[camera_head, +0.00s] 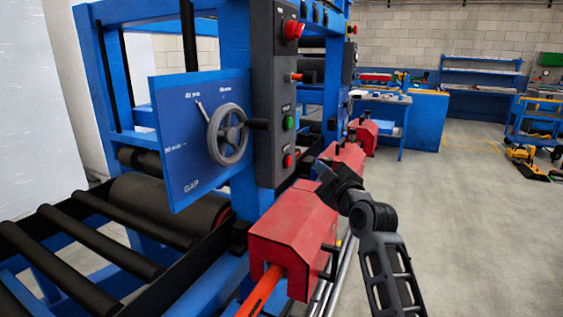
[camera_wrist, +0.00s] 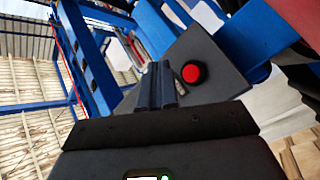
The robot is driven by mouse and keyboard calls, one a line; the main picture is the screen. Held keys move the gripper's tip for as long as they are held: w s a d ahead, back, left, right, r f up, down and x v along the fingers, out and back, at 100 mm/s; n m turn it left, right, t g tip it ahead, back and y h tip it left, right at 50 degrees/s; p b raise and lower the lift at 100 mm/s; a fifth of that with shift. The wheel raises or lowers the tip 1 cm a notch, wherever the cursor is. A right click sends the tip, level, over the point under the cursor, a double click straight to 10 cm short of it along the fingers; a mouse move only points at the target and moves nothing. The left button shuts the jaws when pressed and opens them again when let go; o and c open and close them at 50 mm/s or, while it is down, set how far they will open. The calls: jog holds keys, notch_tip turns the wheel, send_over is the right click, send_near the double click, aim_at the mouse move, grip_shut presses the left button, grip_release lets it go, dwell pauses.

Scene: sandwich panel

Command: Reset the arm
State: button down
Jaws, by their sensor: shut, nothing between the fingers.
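My gripper (camera_head: 322,170) is at the end of my dark arm, which rises from the lower right in the head view. It is in front of the red housings, to the right of the grey control column (camera_head: 272,95). In the wrist view, the two fingers of my gripper (camera_wrist: 159,72) are together with nothing held. A round red button (camera_wrist: 193,72) on a dark panel shows just right of the fingertips. I cannot tell which of the column's red buttons it is, or how far it is from the fingers.
A blue GAP panel (camera_head: 190,160) with a grey handwheel (camera_head: 228,134) stands left of the column. A red housing (camera_head: 293,240) is close to my arm's left side. Black rollers (camera_head: 100,243) lie at the lower left. Open grey floor (camera_head: 480,230) is at the right.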

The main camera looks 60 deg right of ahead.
jog(key=a+f, duration=0.2)
jog(key=a, duration=0.1)
jog(key=a+f+y, duration=0.1)
jog(key=a+f, duration=0.2)
jog(key=a, duration=0.1)
jog(key=a+f+y, duration=0.1)
jog(key=a+f, duration=0.1)
jog(key=a, duration=0.2)
jog(key=shift+a+f+m, duration=0.1)
jog(key=shift+f+m, duration=0.2)
jog(key=shift+m, duration=0.1)
jog(key=s+a+f+m+y, duration=0.1)
jog(key=s+a+f+y, duration=0.15)
jog(key=a, duration=0.45)
jog(key=s+a+f+y, duration=0.1)
jog(key=s+a+f, duration=0.25)
jog(key=a, duration=0.45)
jog(key=s+a+r+y, duration=0.1)
jog(key=s+a+y, duration=0.6)
jog(key=s+a, duration=0.9)
jog(key=shift+s+a+r+t, duration=0.15)
jog(key=shift+s+r+t, duration=0.2)
jog(key=shift+s, duration=1.25)
